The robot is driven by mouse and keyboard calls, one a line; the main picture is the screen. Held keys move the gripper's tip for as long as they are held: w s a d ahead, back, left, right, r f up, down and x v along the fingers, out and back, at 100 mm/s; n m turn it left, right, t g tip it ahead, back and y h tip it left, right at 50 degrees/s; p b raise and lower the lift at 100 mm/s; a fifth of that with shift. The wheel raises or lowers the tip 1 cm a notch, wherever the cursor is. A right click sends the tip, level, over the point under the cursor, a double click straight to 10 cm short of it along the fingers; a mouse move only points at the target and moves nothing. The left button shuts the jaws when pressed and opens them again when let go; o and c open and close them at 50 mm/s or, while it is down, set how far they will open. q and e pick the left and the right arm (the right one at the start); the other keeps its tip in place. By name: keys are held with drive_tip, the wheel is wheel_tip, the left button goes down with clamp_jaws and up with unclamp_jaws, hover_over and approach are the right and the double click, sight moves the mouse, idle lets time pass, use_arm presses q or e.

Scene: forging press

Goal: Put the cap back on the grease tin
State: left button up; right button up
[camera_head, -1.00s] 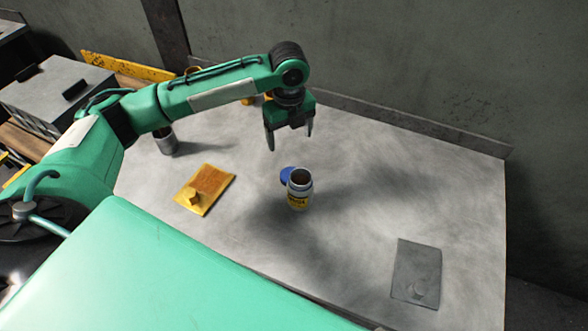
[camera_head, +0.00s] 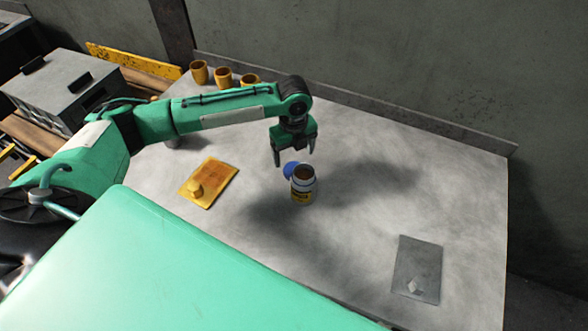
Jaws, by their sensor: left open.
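The grease tin (camera_head: 302,187) stands upright and open on the grey table, white at the top with a yellow label and brown contents. The blue cap (camera_head: 290,169) lies just behind and left of the tin, partly hidden by it. My left gripper (camera_head: 293,160) points down, open and empty, with its fingertips close above the cap in the picture. I cannot tell the exact height between them. My right gripper is not in view.
A yellow plate with a knob (camera_head: 212,181) lies left of the tin. A grey plate (camera_head: 417,268) lies at the front right. Several orange cups (camera_head: 222,77) stand at the back left. The table (camera_head: 440,190) right of the tin is clear.

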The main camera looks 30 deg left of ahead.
sight(293, 164)
use_arm(q)
drive_tip(key=shift+f, duration=0.1)
drive_tip(key=f+p, duration=0.1)
drive_tip(key=f, duration=0.3)
drive_tip(key=shift+s+f, duration=0.2)
drive_tip(key=shift+f, duration=0.3)
drive_tip(key=c, duration=1.1)
drive_tip(key=shift+r, duration=0.15)
